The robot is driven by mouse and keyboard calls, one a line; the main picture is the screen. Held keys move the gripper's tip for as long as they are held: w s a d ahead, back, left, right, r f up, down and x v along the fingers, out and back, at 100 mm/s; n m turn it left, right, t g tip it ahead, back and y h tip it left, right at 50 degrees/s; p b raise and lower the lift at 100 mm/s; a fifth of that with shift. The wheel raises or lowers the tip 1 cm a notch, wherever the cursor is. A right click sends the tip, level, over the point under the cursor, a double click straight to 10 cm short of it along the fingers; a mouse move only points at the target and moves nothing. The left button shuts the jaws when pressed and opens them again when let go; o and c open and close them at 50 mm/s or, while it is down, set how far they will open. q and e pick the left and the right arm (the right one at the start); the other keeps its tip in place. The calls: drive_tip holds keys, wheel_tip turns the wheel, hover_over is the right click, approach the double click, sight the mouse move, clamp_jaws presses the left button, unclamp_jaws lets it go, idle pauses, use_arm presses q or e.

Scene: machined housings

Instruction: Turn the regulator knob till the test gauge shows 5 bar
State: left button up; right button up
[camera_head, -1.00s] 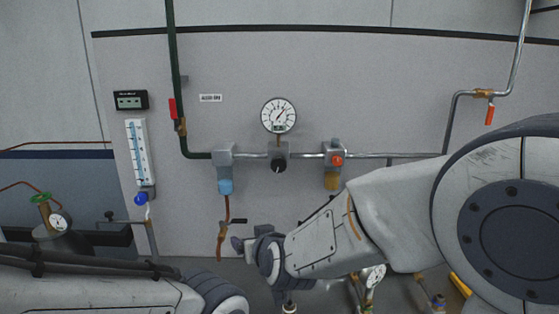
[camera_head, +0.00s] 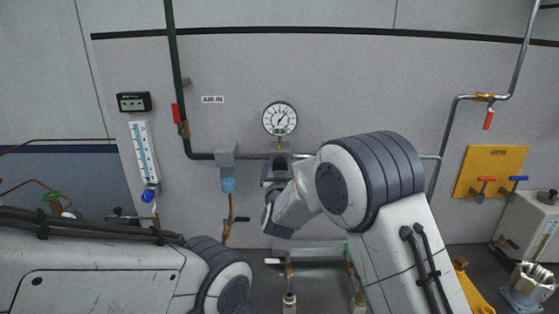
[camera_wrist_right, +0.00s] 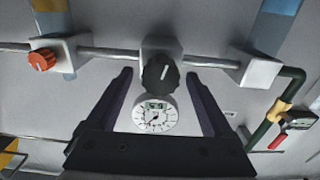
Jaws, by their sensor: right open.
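The test gauge (camera_head: 280,118) is a round white dial on the wall, and its needle points to the upper right in the head view; its numbers are too small to read. It also shows, turned over, in the wrist view (camera_wrist_right: 155,116). The black regulator knob (camera_wrist_right: 160,72) sits on a grey block on the pipe. My right gripper (camera_wrist_right: 160,76) is open, its two dark fingers one on each side of the knob in that view; I see no contact. In the head view my right gripper (camera_head: 276,172) is in front of the regulator and largely covers it. My left gripper is out of view.
A blue-bottomed filter unit (camera_head: 228,180) is left of the regulator. An orange knob (camera_wrist_right: 42,60) is on a neighbouring block. A green pipe (camera_head: 178,80) with a red handle, a flow tube (camera_head: 144,155) and a yellow valve panel (camera_head: 490,171) are on the wall.

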drive_tip(key=shift+w, duration=0.9)
clamp_jaws()
drive_tip(key=shift+n, duration=0.4)
drive_tip(key=n, duration=0.2)
drive_tip(key=shift+a+n+b, duration=0.1)
drive_tip(key=shift+n+b, duration=0.3)
drive_tip(key=shift+n, duration=2.6)
